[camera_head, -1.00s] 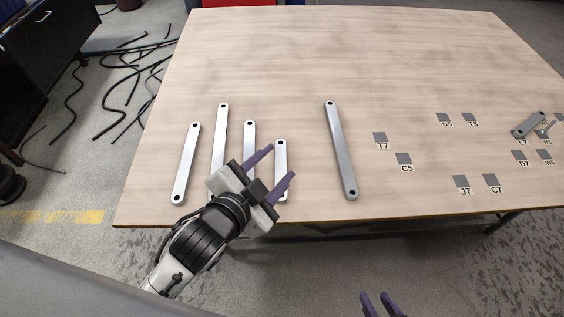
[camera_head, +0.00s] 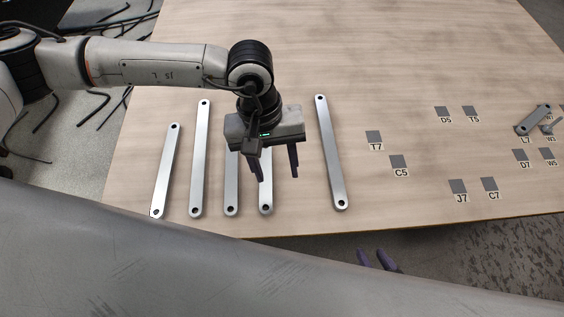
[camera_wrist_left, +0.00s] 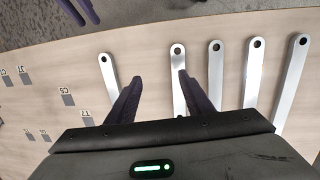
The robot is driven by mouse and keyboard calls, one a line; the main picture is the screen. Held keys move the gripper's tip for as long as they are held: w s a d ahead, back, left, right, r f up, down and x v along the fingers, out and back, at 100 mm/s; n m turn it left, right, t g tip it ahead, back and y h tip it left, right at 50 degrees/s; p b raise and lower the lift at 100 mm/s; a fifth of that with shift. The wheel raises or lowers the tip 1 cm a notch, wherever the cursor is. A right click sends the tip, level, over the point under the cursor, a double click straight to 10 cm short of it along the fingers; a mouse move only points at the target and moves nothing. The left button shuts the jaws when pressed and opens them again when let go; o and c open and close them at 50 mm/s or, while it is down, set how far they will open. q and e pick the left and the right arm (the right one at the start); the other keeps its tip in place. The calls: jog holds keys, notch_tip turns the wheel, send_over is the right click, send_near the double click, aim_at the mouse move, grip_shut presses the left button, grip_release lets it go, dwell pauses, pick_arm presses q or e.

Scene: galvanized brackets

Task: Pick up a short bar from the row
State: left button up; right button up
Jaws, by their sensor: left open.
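A row of silver flat bars with a hole at each end lies on the table: a bar at the far left (camera_head: 166,170), a longer one (camera_head: 200,160), and two partly hidden by my left gripper, the third bar (camera_head: 231,190) and the fourth bar (camera_head: 266,190). The fourth bar also shows in the wrist view (camera_wrist_left: 177,62). My left gripper (camera_head: 276,176) is open, fingers pointing down, over the fourth bar. My right gripper (camera_head: 374,251) is open and empty beyond the table's front edge.
A longer, darker bar (camera_head: 331,155) lies right of my left gripper. Labelled grey squares such as T7 (camera_head: 373,136) and J7 (camera_head: 458,186) are spread at the right. The table's back is clear.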

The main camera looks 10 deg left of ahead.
pick_arm(q)
jog(key=y, duration=0.2)
send_over(266, 176)
jog(key=f, duration=0.3)
jog(key=shift+s+a+f+m+t, duration=0.25)
jog(key=shift+s+a+m+t, duration=0.1)
jog(key=shift+a+m+t, duration=0.05)
jog(key=shift+w+d+f+p, duration=0.15)
jog(key=shift+f+p, duration=0.1)
jog(key=shift+f, duration=0.8)
jog(key=shift+w+d+f+p, duration=0.1)
jog(key=shift+f+p, duration=0.2)
jog(key=shift+f, duration=0.75)
jog(key=shift+w+d+f+p, duration=0.15)
jog(key=shift+f+p, duration=0.1)
jog(key=shift+f, duration=0.8)
jog(key=shift+s+r, duration=0.1)
grip_shut()
